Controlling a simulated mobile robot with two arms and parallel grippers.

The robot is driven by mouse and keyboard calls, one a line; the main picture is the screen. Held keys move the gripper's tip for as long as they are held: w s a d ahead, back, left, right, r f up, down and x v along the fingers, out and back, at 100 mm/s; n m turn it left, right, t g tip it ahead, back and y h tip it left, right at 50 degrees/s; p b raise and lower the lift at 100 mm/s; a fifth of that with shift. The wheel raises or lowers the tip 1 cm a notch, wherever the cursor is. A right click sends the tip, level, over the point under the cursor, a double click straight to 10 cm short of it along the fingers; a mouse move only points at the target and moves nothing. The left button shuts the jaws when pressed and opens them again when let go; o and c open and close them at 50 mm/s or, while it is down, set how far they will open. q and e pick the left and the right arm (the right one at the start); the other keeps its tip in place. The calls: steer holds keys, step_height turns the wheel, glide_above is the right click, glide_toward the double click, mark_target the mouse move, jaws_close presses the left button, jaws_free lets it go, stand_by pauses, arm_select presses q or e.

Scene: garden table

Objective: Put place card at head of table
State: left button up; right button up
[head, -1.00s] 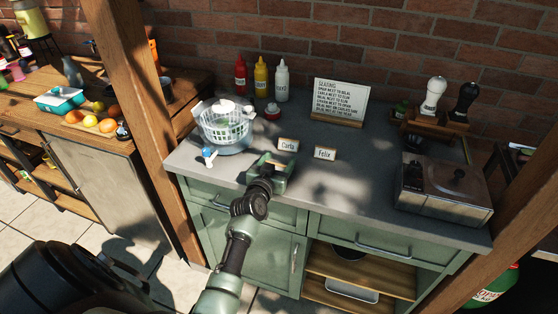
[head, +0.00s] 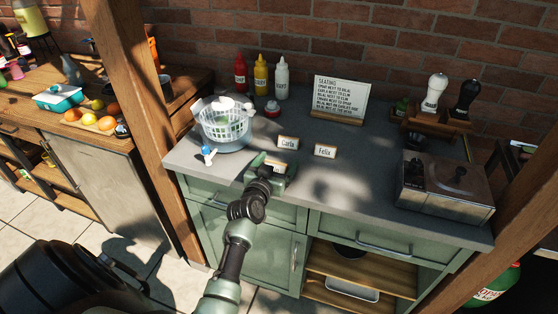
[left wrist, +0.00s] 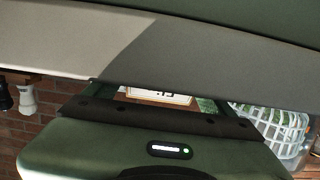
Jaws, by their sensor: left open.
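My left gripper (head: 270,166) is open at the front edge of the grey counter. A small place card (head: 277,168) on a wooden base shows between its fingers, its name mostly hidden; I cannot tell whether it rests on the counter. In the left wrist view a white card (left wrist: 158,97) with a wooden edge shows beyond the fingers, upside down. The "Carla" card (head: 288,142) and the "Felix" card (head: 325,151) stand upright just behind and to the right. A white seating sign (head: 341,98) stands at the back; its lines are too small to read surely. My right gripper is out of view.
A salad spinner (head: 223,124) stands left of the gripper. Red, yellow and white bottles (head: 261,77) stand behind it. A metal box cooker (head: 446,186) and pepper mills (head: 434,96) are at the right. The counter's middle right (head: 365,180) is clear.

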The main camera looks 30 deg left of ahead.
mark_target(273, 163)
arm_select(q)
steer(key=v, duration=0.5)
steer(key=shift+s+d+r+b, duration=0.1)
steer(key=shift+d+r+b, duration=0.1)
steer(key=shift+r+b, duration=0.2)
steer(key=shift+o, duration=0.4)
steer(key=shift+s, duration=0.3)
steer(key=shift+s+d+r+p, duration=0.15)
steer(key=shift+s+r+p, duration=0.2)
steer(key=shift+s+r, duration=0.15)
steer(key=shift+s+r+g+p, duration=0.3)
steer(key=shift+s+g+p, duration=0.1)
steer(key=shift+s+g, duration=0.45)
steer(key=shift+x, duration=1.15)
steer(key=x, duration=0.2)
steer(key=p+x, duration=0.1)
steer(key=x, duration=0.1)
steer(key=shift+w+d+f, duration=0.1)
steer(key=shift+w+f, duration=0.4)
steer(key=shift+w, duration=0.15)
steer(key=shift+r, duration=0.1)
steer(key=c, duration=1.6)
